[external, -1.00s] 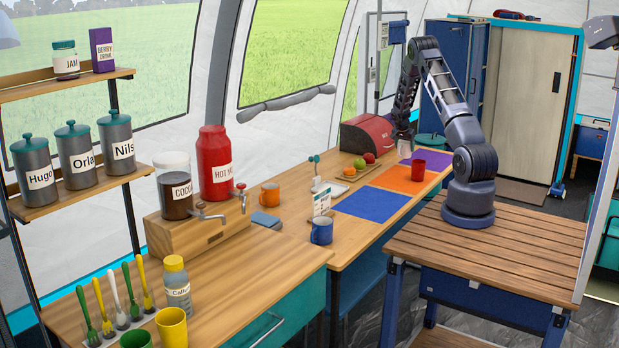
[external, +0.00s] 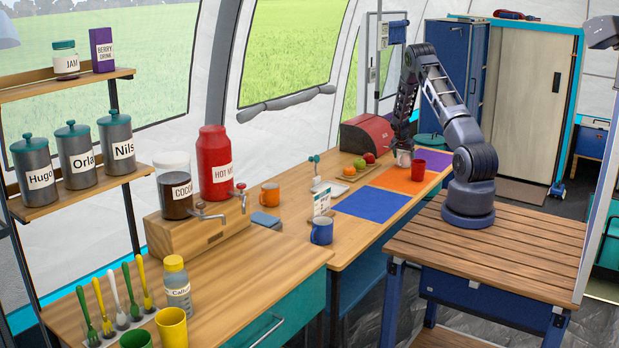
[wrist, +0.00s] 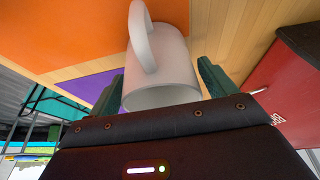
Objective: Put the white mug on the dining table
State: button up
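The white mug (external: 404,158) is low over the orange mat (external: 390,179), near the purple mat, on the long wooden table (external: 347,250). In the wrist view the mug (wrist: 162,70) sits between the two dark green fingers of my gripper (wrist: 160,88), its handle toward the top and its rim facing the camera. In the external view my gripper (external: 404,143) points down above the mug. I cannot tell whether the mug's base touches the mat.
A red cup (external: 419,166) stands just right of the mug. A tray with fruit (external: 359,163) lies to the left, and a red box (external: 366,134) stands behind it. The blue mat (external: 374,205) is empty.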

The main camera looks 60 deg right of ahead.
jog(key=shift+o, duration=0.4)
jog(key=shift+r, duration=0.1)
jog(key=shift+r, duration=0.2)
jog(key=w+a+r+n, duration=0.1)
jog(key=a+r, duration=0.6)
jog(key=r, duration=0.3)
jog(key=w+a+r+n, duration=0.1)
jog(key=a+r, duration=0.5)
jog(key=r, duration=0.4)
jog(key=s+a+r+n+t+y, duration=0.15)
jog(key=a+r+n, duration=0.25)
jog(key=a+r, duration=1.2)
jog(key=s+a+r+n+t, duration=0.1)
jog(key=s+a+r+n, duration=0.15)
jog(key=s+a, duration=0.45)
jog(key=s+a+r+n+t, duration=0.15)
jog(key=a+r, duration=0.25)
jog(key=a, duration=0.7)
jog(key=s+a+n+y, duration=0.1)
jog(key=s+a+n, duration=0.3)
jog(key=s+a, duration=0.4)
jog(key=s+a+r+n+y, duration=0.1)
jog(key=s+a+n, duration=0.3)
jog(key=s+a, duration=0.5)
jog(key=s+y, duration=0.1)
jog(key=s, duration=0.4)
jog(key=shift+t, duration=0.3)
